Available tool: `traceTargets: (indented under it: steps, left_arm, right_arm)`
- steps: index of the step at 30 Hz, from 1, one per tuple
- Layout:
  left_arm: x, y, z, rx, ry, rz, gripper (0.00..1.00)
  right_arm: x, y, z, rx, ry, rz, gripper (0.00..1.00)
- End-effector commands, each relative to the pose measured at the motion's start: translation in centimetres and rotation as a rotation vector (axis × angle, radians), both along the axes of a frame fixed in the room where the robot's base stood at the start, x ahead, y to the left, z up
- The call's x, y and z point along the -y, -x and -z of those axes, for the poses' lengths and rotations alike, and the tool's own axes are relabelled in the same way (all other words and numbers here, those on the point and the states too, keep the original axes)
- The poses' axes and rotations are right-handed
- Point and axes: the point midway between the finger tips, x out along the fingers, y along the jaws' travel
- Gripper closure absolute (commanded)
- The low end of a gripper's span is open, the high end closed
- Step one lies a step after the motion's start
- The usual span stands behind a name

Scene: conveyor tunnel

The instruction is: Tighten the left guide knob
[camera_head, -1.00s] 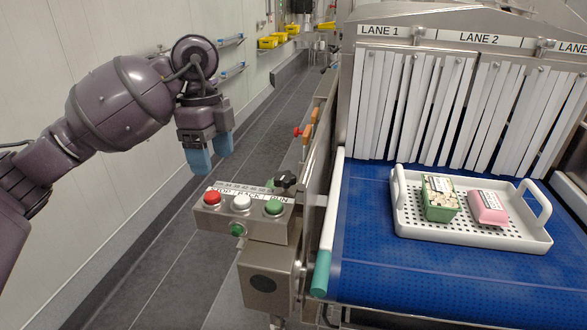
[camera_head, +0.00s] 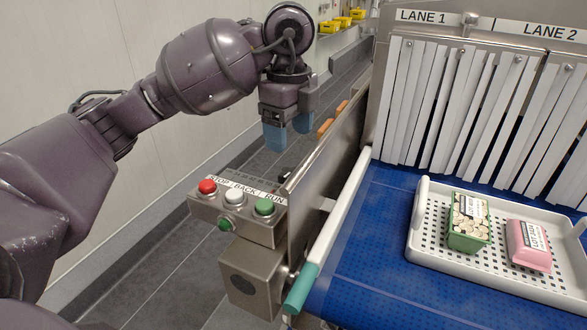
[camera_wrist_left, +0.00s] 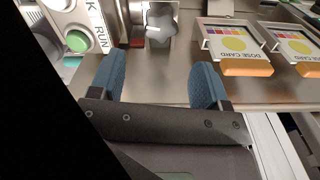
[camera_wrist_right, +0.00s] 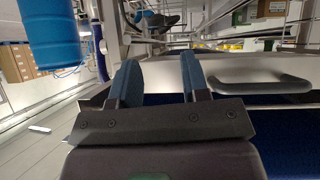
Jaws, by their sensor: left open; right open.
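In the left wrist view a grey lobed knob (camera_wrist_left: 160,26) stands on the metal side panel, just beyond my open fingertips and roughly centred between them. My left gripper (camera_wrist_left: 158,76) is open and empty, and does not touch it. In the head view my left gripper (camera_head: 289,130) points down above and behind the button box, with the side panel just to its right. A small dark part (camera_head: 284,172), mostly hidden at the panel edge, may be the same knob. My right gripper (camera_wrist_right: 158,76) is open and empty; it shows only in its wrist view.
The button box (camera_head: 237,203) has red, white and green buttons. The white guide rail (camera_head: 334,222) with a teal end lies right of the panel. A white tray (camera_head: 430,250) with two packs sits on the blue belt. Dose card holders (camera_wrist_left: 230,45) stand right of the knob.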

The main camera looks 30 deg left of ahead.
Motion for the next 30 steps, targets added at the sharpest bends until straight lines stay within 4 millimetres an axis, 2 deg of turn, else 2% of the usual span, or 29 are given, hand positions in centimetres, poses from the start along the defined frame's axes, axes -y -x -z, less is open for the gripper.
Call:
traceTargets:
  steps: [1,6,12,18,28,30]
  left_arm:
    - [0.0,0.0,1.2,-0.005,0.0,0.0,0.3]
    - [0.0,0.0,4.2,-0.005,0.001,0.002,0.3]
    - [0.0,0.0,6.9,-0.003,0.001,0.0,0.3]
    - [0.0,0.0,8.2,-0.001,0.001,0.0,0.3]
    - [0.0,0.0,8.4,0.0,0.001,0.001,0.3]
    - [0.0,0.0,8.4,0.0,0.001,0.001,0.41]
  right_arm:
    - [-0.1,0.1,0.3,-0.004,-0.002,0.002,0.58]
    - [-0.1,0.2,0.7,-0.006,-0.004,0.002,0.58]
    - [-0.2,-0.1,0.8,-0.003,-0.003,0.0,0.58]
    - [-0.2,-0.6,0.7,0.004,-0.002,-0.004,0.58]
    - [0.0,-0.6,0.7,0.006,0.002,-0.006,0.58]
    - [0.0,-0.5,0.7,0.004,0.002,-0.006,0.58]
